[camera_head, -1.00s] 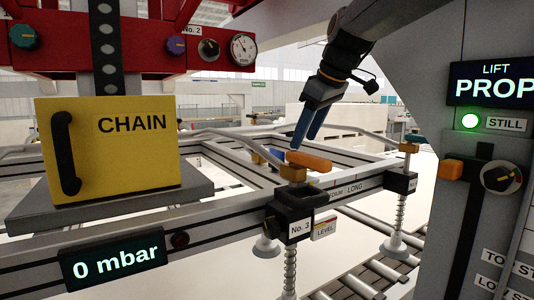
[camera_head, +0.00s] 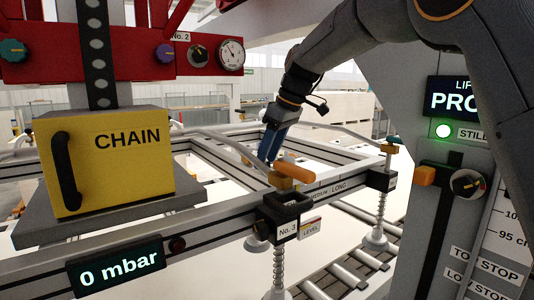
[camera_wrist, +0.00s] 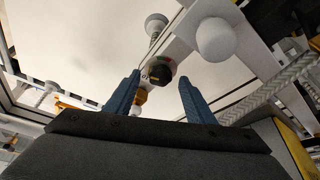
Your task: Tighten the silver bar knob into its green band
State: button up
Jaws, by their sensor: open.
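My gripper (camera_head: 270,160) points down with its blue fingers beside the left end of an orange bar-shaped knob (camera_head: 296,168). In the wrist view the gripper (camera_wrist: 160,78) is open, with nothing held between its fingers. The orange knob sits on a brass-coloured block above the black No. 3 clamp (camera_head: 285,209) on the rail. I cannot tell whether gripper and knob touch. I cannot make out a clearly silver bar knob or a green band. In the wrist view a dark round part (camera_wrist: 160,70) with a yellow mark and a small green-red edge shows between the fingertips.
The rail frame (camera_head: 225,228) crosses the front, with a second clamp (camera_head: 381,180) at right. A yellow CHAIN box (camera_head: 125,165) stands at left. The grey lift column (camera_head: 440,240) with a black dial (camera_head: 467,183) stands close at right. Rollers lie below.

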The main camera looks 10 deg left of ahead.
jog(key=shift+a+f, duration=0.1)
jog(key=shift+f, duration=0.15)
jog(key=c, duration=1.1)
jog(key=shift+o, duration=0.2)
jog(key=shift+m, duration=0.3)
jog(key=m+t, duration=0.1)
jog(key=m, duration=0.1)
jog(key=shift+s+m, duration=0.15)
jog(key=shift+m, duration=0.15)
jog(key=shift+a+m+t+h+p, duration=0.1)
jog(key=shift+m+t+h+p, duration=0.4)
jog(key=shift+m, duration=1)
